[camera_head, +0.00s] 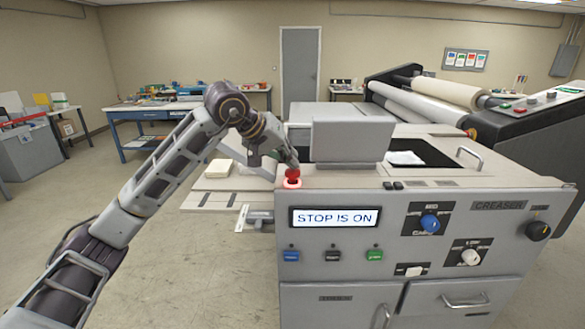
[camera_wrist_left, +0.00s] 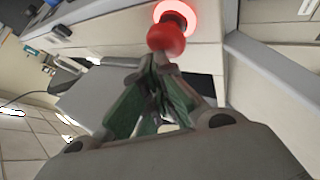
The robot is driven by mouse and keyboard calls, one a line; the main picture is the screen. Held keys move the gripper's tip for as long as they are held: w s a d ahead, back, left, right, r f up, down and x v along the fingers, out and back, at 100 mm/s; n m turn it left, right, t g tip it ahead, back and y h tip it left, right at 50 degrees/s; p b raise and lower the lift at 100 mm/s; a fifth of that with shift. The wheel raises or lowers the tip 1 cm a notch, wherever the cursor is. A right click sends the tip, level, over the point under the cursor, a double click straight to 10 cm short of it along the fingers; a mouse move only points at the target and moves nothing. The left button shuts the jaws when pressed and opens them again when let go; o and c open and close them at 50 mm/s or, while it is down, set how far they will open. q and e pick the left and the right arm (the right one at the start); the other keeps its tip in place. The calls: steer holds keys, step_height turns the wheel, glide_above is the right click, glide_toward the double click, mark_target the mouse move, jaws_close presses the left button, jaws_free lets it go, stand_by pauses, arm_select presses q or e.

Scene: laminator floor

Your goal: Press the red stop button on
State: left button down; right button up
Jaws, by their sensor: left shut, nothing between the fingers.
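The red stop button (camera_head: 292,174) stands on the top left corner of the grey creaser machine (camera_head: 330,270), with a lit red ring around its base. In the left wrist view the red button (camera_wrist_left: 167,38) shows just beyond the fingertips, with its glowing ring behind it. My left gripper (camera_head: 290,160) is shut and empty, its tips right at the button's top; I cannot tell for sure whether they touch it. It also shows in the left wrist view (camera_wrist_left: 155,75). The display (camera_head: 335,217) on the machine's front reads "STOP IS ON". My right gripper is not in view.
The front panel carries a blue knob (camera_head: 430,222), a white knob (camera_head: 470,257), a black knob (camera_head: 538,230) and small blue, black and green buttons. A raised grey panel (camera_head: 352,140) stands right of the stop button. A laminator with rollers (camera_head: 425,105) is behind right. Open floor lies left.

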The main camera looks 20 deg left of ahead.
arm_select(q)
steer(key=shift+r, duration=0.2)
stand_by(0.3)
steer(key=shift+r+p, duration=2.05)
steer(key=shift+r, duration=0.95)
